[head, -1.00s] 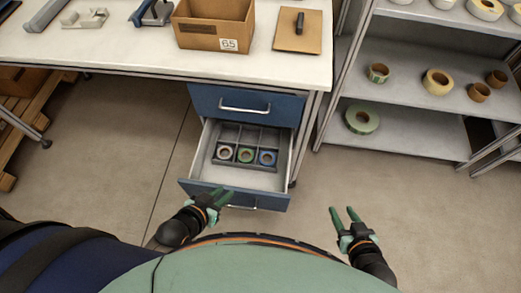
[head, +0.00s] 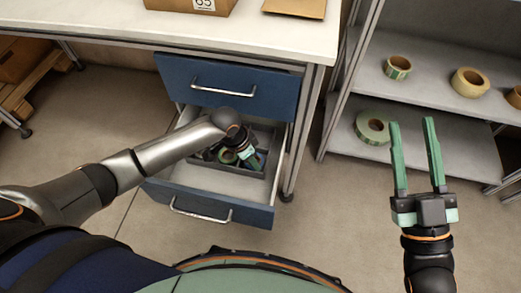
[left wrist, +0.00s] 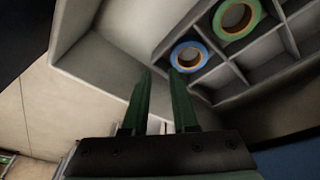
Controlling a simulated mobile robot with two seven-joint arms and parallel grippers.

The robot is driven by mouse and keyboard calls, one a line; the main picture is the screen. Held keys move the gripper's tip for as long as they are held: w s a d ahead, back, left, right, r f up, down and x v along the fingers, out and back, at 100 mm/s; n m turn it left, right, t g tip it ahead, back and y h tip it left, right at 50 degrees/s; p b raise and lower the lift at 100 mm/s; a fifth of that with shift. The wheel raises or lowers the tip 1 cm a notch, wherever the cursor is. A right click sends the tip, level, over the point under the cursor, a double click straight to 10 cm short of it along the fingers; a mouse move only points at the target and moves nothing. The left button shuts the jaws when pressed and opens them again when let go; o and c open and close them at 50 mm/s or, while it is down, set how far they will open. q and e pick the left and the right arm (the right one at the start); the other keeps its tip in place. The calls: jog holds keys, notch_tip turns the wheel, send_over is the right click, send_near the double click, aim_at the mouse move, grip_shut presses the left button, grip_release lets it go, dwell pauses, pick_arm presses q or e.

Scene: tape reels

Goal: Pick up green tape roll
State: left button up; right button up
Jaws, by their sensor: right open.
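The green tape roll (left wrist: 237,17) sits in a compartment of the grey divided tray inside the open drawer; in the head view (head: 228,156) my left arm partly covers it. A blue tape roll (left wrist: 188,56) lies in the neighbouring compartment. My left gripper (left wrist: 161,75) is over the drawer with its fingers apart and nothing between them. Its tips appear beside the blue roll, short of the green one in the picture. In the head view my left gripper (head: 243,148) is mostly hidden by its own wrist. My right gripper (head: 412,122) is open and empty, in front of the shelves.
The drawer (head: 210,203) is pulled out below a closed blue drawer (head: 228,88) under the workbench (head: 250,40). Metal shelves at right hold a large pale green roll (head: 372,128), a small green-and-white roll (head: 398,68) and a yellow roll (head: 470,81).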

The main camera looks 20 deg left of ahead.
aim_at(232, 160)
pick_arm(q)
jog(key=w+a+y+b, duration=0.1)
jog(key=a, duration=0.1)
jog(key=w+a+g+b, duration=0.1)
jog(key=a+b, duration=0.1)
jog(key=a, duration=0.1)
jog(key=w+a+f+y+b, duration=0.1)
jog(key=a, duration=0.2)
jog(key=shift+w+g+y, duration=0.15)
jog(key=shift+g+y, duration=0.15)
notch_tip(232, 160, down, 2)
jog(key=shift+f+b, duration=0.15)
jog(key=shift+b, duration=0.65)
notch_tip(232, 160, down, 5)
jog(key=b, duration=0.3)
jog(key=shift+a, duration=0.15)
pick_arm(e)
jog(key=s+n+y, duration=0.1)
jog(key=y, duration=0.1)
jog(key=s+a+f+n+y, duration=0.1)
jog(key=s+y, duration=0.1)
jog(key=s+n+y, duration=0.1)
jog(key=s, duration=0.1)
jog(key=shift+a+f+n+t+y, duration=0.15)
jog(key=shift+n+t+y, duration=0.15)
jog(key=shift+y, duration=0.1)
pick_arm(q)
grip_shut()
